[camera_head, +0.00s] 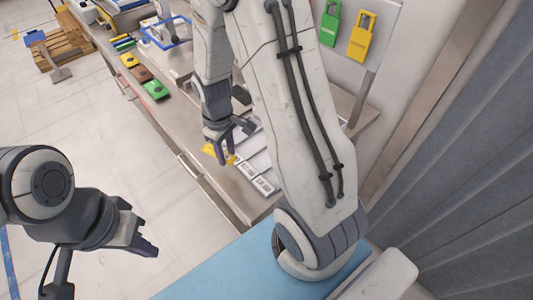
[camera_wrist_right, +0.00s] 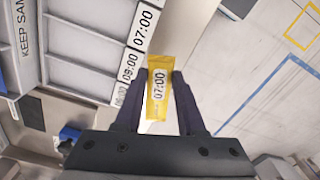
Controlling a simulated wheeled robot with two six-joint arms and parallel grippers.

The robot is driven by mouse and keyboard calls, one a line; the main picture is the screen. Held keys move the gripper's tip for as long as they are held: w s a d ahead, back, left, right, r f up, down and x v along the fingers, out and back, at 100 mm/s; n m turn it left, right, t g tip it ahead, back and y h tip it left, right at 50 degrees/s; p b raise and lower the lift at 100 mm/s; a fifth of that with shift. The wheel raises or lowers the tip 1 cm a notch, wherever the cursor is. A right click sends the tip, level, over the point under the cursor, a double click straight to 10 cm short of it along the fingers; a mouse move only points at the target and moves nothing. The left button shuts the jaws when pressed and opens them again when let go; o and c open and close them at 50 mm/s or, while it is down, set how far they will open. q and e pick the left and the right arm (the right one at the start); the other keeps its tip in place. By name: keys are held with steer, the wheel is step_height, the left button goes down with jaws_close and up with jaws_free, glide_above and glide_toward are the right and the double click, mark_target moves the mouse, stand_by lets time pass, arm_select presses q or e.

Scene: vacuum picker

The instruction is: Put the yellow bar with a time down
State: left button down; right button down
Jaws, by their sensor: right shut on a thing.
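My right gripper (camera_wrist_right: 159,80) is shut on the yellow bar (camera_wrist_right: 158,103), which carries a white label reading 07:00. The bar stands out between the two dark fingertips. In the head view the right gripper (camera_head: 232,150) is low over the bench, and part of the yellow bar (camera_head: 212,150) shows beside its fingers. A grey tray (camera_wrist_right: 85,50) with compartments lies to the left of the bar in the wrist view. Its edge has white time labels, 07:00 and 09:00 readable. My left gripper (camera_head: 141,236) hangs over the floor, away from the bench; its finger gap is unclear.
Yellow, brown and green items (camera_head: 142,75) lie along the bench (camera_head: 185,120) edge. A blue frame (camera_head: 166,32) stands farther back. Green (camera_head: 329,25) and yellow (camera_head: 361,40) tags hang on the wall panel. A wooden pallet (camera_head: 60,45) is on the floor at the far left.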

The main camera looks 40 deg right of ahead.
steer(key=s+d+r+n+b, duration=0.2)
steer(key=d+r+n, duration=0.25)
steer(key=n, duration=0.95)
steer(key=d+f, duration=0.2)
steer(key=d, duration=0.1)
steer(key=d+f+p, duration=0.1)
steer(key=d+f, duration=0.1)
steer(key=d, duration=0.2)
steer(key=d+f+p, duration=0.1)
steer(key=d+f, duration=0.2)
steer(key=d, duration=0.1)
steer(key=shift+f, duration=0.1)
step_height(320, 180, down, 3)
steer(key=shift+f+p, duration=0.1)
steer(key=shift+p, duration=0.4)
steer(key=shift+f, duration=0.4)
steer(key=shift+f, duration=0.1)
steer(key=c, duration=0.8)
jaws_free()
